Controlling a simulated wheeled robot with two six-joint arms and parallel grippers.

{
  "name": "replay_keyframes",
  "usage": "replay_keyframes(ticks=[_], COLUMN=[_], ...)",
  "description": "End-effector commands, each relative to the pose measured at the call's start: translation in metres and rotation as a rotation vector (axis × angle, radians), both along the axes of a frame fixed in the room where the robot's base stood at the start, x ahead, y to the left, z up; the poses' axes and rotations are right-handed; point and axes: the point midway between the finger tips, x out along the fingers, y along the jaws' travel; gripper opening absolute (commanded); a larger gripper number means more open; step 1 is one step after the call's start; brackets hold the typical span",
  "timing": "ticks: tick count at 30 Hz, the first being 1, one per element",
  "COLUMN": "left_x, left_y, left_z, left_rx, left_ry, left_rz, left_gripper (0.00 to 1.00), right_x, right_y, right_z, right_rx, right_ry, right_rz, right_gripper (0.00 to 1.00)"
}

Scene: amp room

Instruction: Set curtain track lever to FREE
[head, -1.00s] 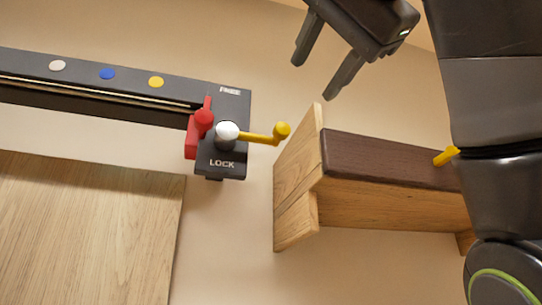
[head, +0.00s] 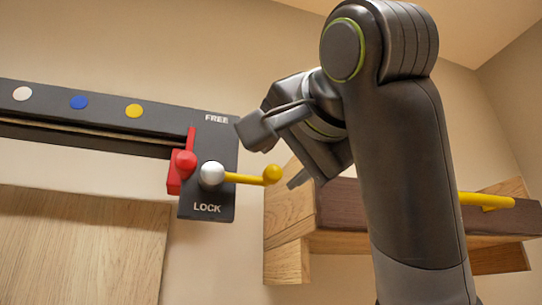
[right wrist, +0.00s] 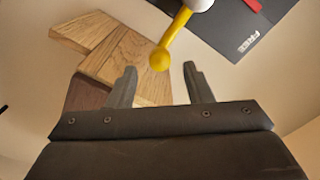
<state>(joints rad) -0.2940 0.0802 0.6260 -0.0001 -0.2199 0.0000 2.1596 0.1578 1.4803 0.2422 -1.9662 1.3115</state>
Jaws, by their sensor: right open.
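The curtain track lever is a yellow rod (head: 243,179) with a ball knob (head: 272,174). It points right, nearly level, from a pale round hub (head: 212,175) on a dark plate (head: 222,158). FREE is printed at the plate's top and LOCK at its bottom. My right gripper (head: 268,157) is open beside the knob, its fingers pointing toward the plate. In the right wrist view the knob (right wrist: 159,60) shows between the two open fingertips (right wrist: 160,70), or just beyond them; contact cannot be told. My left gripper is out of view.
The track (head: 60,120) with white, blue and yellow dots runs left. A wooden shelf (head: 290,225) with a dark top is behind my right arm, close to the gripper. A wood panel (head: 80,250) hangs below.

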Motion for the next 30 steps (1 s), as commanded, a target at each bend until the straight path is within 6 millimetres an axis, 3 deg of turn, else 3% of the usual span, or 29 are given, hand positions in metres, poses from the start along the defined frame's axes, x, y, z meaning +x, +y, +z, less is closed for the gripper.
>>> replay_keyframes(ticks=[1,9,22,30], left_x=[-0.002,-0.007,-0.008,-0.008], left_y=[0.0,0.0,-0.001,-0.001], left_z=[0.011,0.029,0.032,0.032], left_rx=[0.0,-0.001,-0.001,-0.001], left_ry=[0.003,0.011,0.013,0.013], left_rz=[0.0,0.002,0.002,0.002], left_gripper=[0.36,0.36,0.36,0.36], right_x=[0.008,0.049,0.06,0.06], right_y=[0.003,0.016,0.019,0.019], right_z=[0.004,0.002,0.0,-0.001], right_rx=[-0.001,-0.001,0.0,-0.001], right_ry=[0.004,0.003,0.0,0.002], right_rz=[0.002,0.001,0.0,0.0], right_gripper=[0.46,0.46,0.46,0.13])
